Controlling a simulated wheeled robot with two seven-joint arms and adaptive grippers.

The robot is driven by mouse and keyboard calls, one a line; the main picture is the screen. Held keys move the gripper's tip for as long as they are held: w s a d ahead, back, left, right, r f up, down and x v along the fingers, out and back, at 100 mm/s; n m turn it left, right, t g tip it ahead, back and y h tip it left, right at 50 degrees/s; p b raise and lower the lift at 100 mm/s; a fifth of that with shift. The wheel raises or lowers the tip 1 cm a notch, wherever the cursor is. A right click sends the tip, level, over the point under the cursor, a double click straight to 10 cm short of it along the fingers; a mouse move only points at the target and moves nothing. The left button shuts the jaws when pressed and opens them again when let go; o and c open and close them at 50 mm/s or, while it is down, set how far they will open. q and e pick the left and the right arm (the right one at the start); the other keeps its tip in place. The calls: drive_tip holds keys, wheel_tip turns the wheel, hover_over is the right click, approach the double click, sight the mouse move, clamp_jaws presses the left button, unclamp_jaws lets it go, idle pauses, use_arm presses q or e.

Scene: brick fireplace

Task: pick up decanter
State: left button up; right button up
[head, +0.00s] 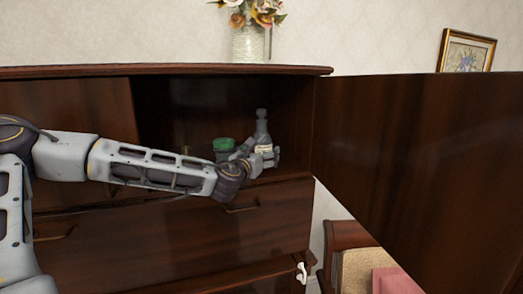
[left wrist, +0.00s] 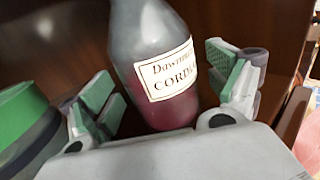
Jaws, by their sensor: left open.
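The decanter (head: 262,127) is a grey glass bottle with a stopper, standing inside the open cabinet compartment. In the left wrist view the decanter (left wrist: 150,40) holds dark red liquid and has a white label reading "Dawnma..." and "CORDI...". My left gripper (head: 264,158) is at the decanter's lower part. In the left wrist view my left gripper (left wrist: 172,92) is open, with one green-padded finger on each side of the bottle. The gripper body hides the decanter's base. Whether a finger touches the glass I cannot tell. My right gripper is not in view.
A green-lidded jar (head: 223,146) stands just left of the decanter; it also shows in the left wrist view (left wrist: 22,115). The cabinet door (head: 420,160) stands open at right. A flower vase (head: 249,44) stands on the cabinet top. A chair (head: 350,245) is below right.

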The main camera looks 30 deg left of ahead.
use_arm(q)
drive_tip(key=shift+w+a, duration=0.1)
drive_tip(key=shift+w, duration=0.5)
drive_tip(key=shift+c, duration=0.3)
drive_tip(key=c, duration=1.4)
drive_tip(key=shift+r, duration=0.1)
drive_tip(key=shift+c, duration=0.9)
drive_tip(key=shift+r, duration=0.2)
